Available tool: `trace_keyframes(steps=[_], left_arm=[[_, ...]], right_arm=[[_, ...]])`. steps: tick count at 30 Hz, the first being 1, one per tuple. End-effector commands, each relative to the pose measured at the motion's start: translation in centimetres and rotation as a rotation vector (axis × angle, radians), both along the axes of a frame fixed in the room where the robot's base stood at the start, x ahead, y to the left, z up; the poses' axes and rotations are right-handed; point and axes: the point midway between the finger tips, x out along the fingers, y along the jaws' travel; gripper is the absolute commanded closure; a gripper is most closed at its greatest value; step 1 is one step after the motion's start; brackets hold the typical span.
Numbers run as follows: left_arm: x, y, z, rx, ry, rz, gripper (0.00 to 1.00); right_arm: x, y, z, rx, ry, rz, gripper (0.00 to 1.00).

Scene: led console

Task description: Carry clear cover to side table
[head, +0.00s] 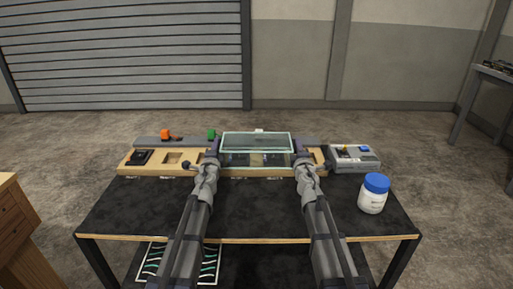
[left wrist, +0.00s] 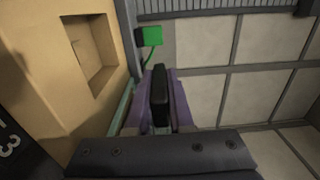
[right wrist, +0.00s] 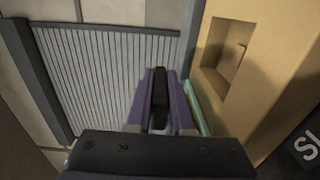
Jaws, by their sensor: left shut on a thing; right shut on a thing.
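The clear cover (head: 257,143) is a see-through box with pale green edges, over the middle of the wooden console (head: 240,171). My left gripper (head: 212,149) is shut on the cover's left side and my right gripper (head: 301,149) is shut on its right side. In the left wrist view purple jaws (left wrist: 160,100) close around a dark piece, with a pale green cover edge beside them. The right wrist view shows the same at the right jaws (right wrist: 160,100). I cannot tell whether the cover touches the console.
The black table (head: 270,206) carries the console. A grey box (head: 353,160) and a white jar with a blue lid (head: 373,195) stand at the right. A wooden cabinet (head: 22,225) is at lower left. Another table (head: 496,74) stands at far right.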

Motion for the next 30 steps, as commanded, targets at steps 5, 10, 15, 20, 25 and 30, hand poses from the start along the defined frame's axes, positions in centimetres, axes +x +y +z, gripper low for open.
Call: trace_keyframes(steps=[5,10,15,20,25,30], left_arm=[[0.0,0.0,0.6,0.000,0.000,0.000,1.00],[0.0,0.0,1.9,0.000,0.000,0.000,1.00],[0.0,0.0,3.6,0.000,0.000,0.000,1.00],[0.0,0.0,4.8,0.000,0.000,0.000,1.00],[0.0,0.0,5.1,0.000,0.000,0.000,1.00],[0.0,0.0,5.0,0.000,0.000,0.000,1.00]], right_arm=[[0.0,0.0,0.6,0.000,0.000,0.001,1.00],[0.0,0.1,1.9,0.000,0.000,0.001,1.00],[0.0,0.1,3.6,0.000,0.000,0.001,1.00],[0.0,0.1,4.8,0.000,0.000,0.001,1.00],[0.0,0.1,5.1,0.000,0.000,0.002,1.00],[0.0,0.1,5.0,0.000,0.000,0.002,1.00]])
